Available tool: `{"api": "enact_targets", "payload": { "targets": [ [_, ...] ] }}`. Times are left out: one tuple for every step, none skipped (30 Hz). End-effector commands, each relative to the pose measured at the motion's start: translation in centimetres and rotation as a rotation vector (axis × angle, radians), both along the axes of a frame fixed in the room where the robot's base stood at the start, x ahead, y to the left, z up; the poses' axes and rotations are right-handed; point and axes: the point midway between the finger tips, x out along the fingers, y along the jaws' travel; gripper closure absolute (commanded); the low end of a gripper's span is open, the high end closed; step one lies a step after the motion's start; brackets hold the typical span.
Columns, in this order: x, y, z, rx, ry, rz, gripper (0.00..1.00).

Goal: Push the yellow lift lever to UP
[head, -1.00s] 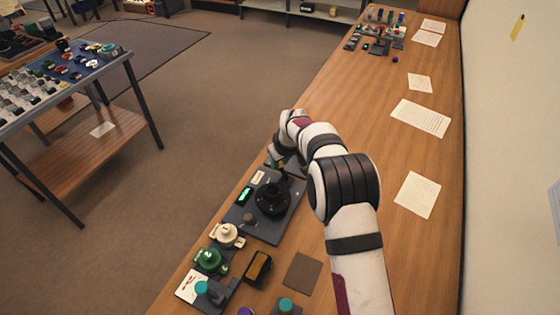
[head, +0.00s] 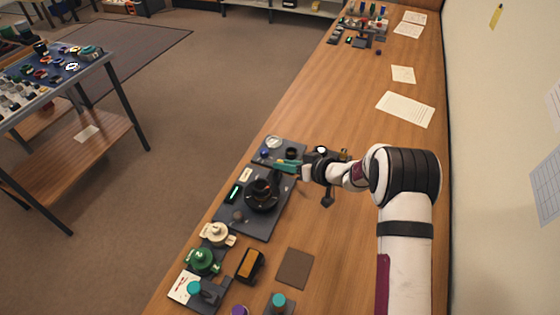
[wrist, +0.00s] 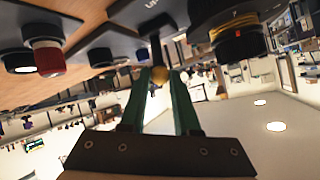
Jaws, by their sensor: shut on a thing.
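In the head view my gripper (head: 281,167) reaches in from the right at the far end of a grey plate (head: 263,226) that carries a black round unit (head: 262,192). The lever cannot be made out in the head view, and its exact position between marks cannot be read.
A white-and-cream part (head: 216,234), a green part (head: 203,261) and a black-and-yellow block (head: 250,265) stand nearer on the bench. A brown pad (head: 295,268) lies to their right. A red-capped part (wrist: 47,57) shows in the wrist view.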

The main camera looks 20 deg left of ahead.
Motion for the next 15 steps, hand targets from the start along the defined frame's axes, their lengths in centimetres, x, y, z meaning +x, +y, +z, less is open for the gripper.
{"api": "enact_targets", "payload": {
  "targets": [
    [0.0,-0.4,-0.4,0.027,0.004,-0.003,1.0],
    [0.0,-0.5,-0.5,0.044,0.003,-0.003,1.0],
    [0.0,-0.6,-0.5,0.069,0.002,-0.002,1.0],
    [0.0,-0.7,-0.6,0.086,0.002,-0.003,1.0],
    [0.0,-0.8,-0.7,0.103,0.001,-0.002,1.0],
    [0.1,-1.0,-0.7,0.122,0.001,-0.003,1.0],
    [0.0,-1.0,-0.8,0.134,0.0,-0.001,1.0],
    [0.0,-1.1,-0.9,0.147,0.0,-0.001,1.0],
    [0.0,-1.2,-0.9,0.162,0.0,-0.001,1.0],
    [0.0,-1.2,-1.0,0.171,-0.001,-0.001,1.0],
    [0.0,-1.3,-1.0,0.179,0.0,0.0,1.0],
    [0.0,-1.3,-1.1,0.19,0.0,-0.001,1.0],
    [0.0,-1.4,-1.1,0.196,0.0,-0.001,1.0],
    [0.0,-1.4,-1.1,0.202,-0.001,0.0,1.0],
    [0.0,-1.4,-1.1,0.209,-0.002,0.0,1.0]
  ]
}}
